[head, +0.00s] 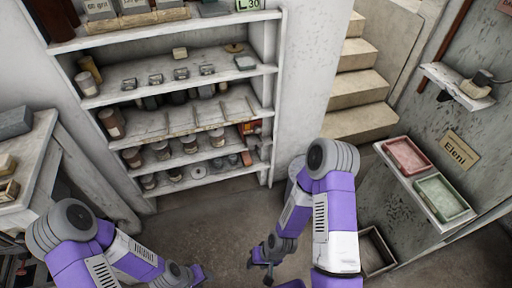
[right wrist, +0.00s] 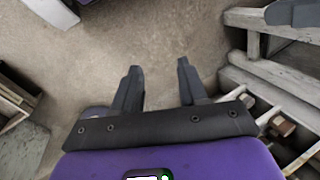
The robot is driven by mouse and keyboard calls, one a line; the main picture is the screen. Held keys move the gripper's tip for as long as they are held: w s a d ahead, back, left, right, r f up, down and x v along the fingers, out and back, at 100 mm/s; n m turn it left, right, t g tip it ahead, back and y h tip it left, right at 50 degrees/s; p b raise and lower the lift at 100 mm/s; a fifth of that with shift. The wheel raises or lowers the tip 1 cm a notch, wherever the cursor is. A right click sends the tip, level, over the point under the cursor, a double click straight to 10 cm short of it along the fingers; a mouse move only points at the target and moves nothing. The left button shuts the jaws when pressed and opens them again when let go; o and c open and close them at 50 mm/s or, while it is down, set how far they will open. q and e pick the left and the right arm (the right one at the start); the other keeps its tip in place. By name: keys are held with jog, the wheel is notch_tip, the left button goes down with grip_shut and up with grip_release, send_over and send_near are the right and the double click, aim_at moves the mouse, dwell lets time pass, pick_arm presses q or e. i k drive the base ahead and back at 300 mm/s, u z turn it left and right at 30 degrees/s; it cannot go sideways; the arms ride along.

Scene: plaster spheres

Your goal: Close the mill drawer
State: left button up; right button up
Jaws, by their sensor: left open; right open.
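I cannot make out a mill or its drawer with certainty in either view. In the right wrist view, a grey wooden frame with open slots and brown blocks (right wrist: 283,127) stands close to the right of my right gripper (right wrist: 160,80); I cannot tell whether it belongs to the mill. The right gripper is open and empty, fingers apart over bare floor. In the head view the right gripper (head: 262,262) hangs low at the centre. My left gripper (head: 204,274) is at the bottom edge, open, its fingers hardly visible.
White shelves (head: 275,70) with jars and small pots stand at the back. A pale table (head: 40,150) is at the left. Steps (head: 355,85) rise behind. A wall shelf at the right holds a red tray (head: 407,157) and a green tray (head: 441,197). The middle floor is clear.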

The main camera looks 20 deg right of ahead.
aim_at(254, 140)
jog(key=k, duration=0.6)
jog(key=u, duration=0.5)
jog(key=i, duration=1.55)
jog(key=z, duration=0.65)
